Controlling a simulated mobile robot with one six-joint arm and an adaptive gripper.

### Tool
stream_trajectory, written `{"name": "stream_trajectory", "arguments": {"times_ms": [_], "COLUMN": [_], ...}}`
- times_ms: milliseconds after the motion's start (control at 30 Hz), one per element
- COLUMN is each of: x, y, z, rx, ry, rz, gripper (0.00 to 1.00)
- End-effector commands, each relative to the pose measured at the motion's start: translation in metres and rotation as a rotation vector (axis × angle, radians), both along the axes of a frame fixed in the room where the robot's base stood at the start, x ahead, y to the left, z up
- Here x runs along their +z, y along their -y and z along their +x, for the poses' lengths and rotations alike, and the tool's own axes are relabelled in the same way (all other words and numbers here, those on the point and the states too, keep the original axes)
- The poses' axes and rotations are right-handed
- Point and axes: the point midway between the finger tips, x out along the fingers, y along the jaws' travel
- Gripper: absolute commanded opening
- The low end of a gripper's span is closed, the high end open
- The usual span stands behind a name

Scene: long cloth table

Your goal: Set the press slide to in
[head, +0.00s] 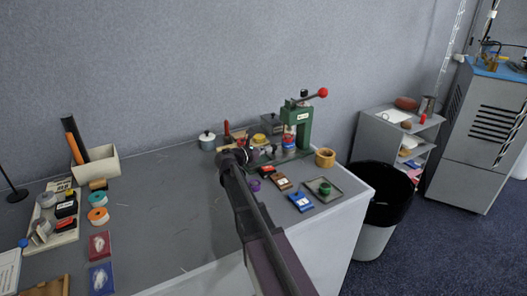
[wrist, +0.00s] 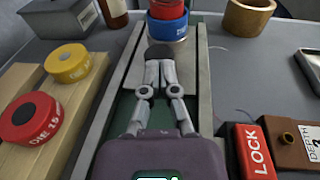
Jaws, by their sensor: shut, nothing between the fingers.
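The green press (head: 303,128) with a red-ball lever stands near the right end of the table. Its slide (wrist: 192,72) shows in the wrist view as a grey plate between two rails, over a green base. A red and blue round stack (wrist: 167,28) sits at the far end of the rails; it also shows under the press in the head view (head: 289,146). My gripper (wrist: 159,62) is shut and empty, over the rails, its fingertips at a dark piece in front of the stack. Whether they touch it, I cannot tell. My arm hides part of the press front.
Left of the rails are a yellow disc (wrist: 68,62) and a red disc (wrist: 31,118) on wooden strips. Right are a red LOCK block (wrist: 254,150), a brown DEPTH block (wrist: 290,143) and a wooden ring (wrist: 249,17). A tray (head: 325,189) lies near the table's right edge.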

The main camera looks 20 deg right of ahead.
Motion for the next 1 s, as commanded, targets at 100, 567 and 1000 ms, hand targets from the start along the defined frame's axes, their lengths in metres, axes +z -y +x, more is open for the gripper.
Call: {"name": "stream_trajectory", "arguments": {"times_ms": [100,567,1000], "x": [0.001,0.003,0.011], "y": [0.005,-0.006,-0.068], "z": [0.001,-0.001,-0.013], "rx": [-0.007,-0.005,0.006], "ry": [0.0,-0.002,0.001], "rz": [-0.006,-0.009,-0.005], "gripper": [0.0,0.0,0.0]}}
